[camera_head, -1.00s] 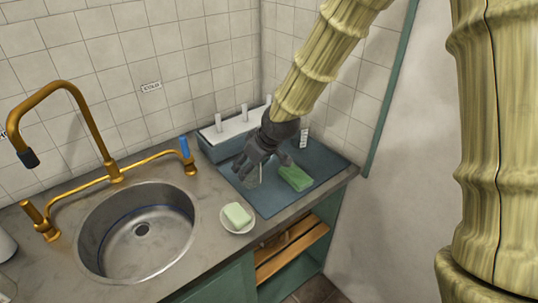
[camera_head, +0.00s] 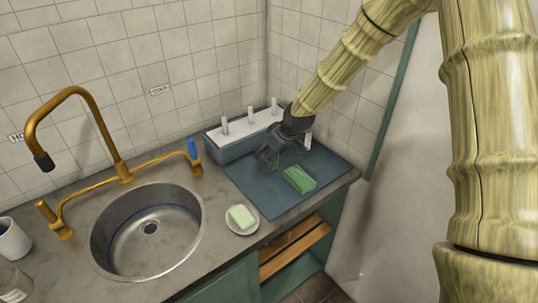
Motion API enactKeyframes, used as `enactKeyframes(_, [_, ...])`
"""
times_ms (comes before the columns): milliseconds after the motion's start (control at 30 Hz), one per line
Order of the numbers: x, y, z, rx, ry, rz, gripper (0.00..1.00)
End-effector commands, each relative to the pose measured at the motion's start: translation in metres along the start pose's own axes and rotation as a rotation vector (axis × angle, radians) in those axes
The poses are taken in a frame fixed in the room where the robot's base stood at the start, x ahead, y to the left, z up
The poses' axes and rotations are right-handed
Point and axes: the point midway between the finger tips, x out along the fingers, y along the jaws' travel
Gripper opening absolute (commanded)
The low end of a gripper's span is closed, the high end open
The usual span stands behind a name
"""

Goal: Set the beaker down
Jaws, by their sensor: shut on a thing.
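My gripper (camera_head: 268,161) is over the back of the blue-grey mat (camera_head: 270,202), in front of the rack with white pegs. Its dark fingers are shut on the clear glass beaker, which is small, see-through and mostly hidden by the fingers. I cannot tell whether the beaker's base touches the mat.
The pegged rack (camera_head: 232,145) stands behind. A dish with pale soap (camera_head: 242,217), a steel sink (camera_head: 147,232) and a brass tap (camera_head: 105,135) are left. A white cup (camera_head: 12,240) and glassware (camera_head: 14,283) stand far left.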

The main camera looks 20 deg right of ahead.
Motion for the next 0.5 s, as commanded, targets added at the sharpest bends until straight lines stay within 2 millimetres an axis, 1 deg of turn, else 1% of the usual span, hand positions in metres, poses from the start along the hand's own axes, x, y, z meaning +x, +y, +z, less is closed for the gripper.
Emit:
enactKeyframes(100, [0.009, 0.000, 0.006, 0.000, -0.002, 0.000, 0.23])
enactKeyframes(200, [0.014, 0.000, 0.008, -0.001, -0.001, 0.000, 0.23])
enactKeyframes(500, [0.016, 0.000, 0.009, -0.001, 0.000, 0.000, 0.23])
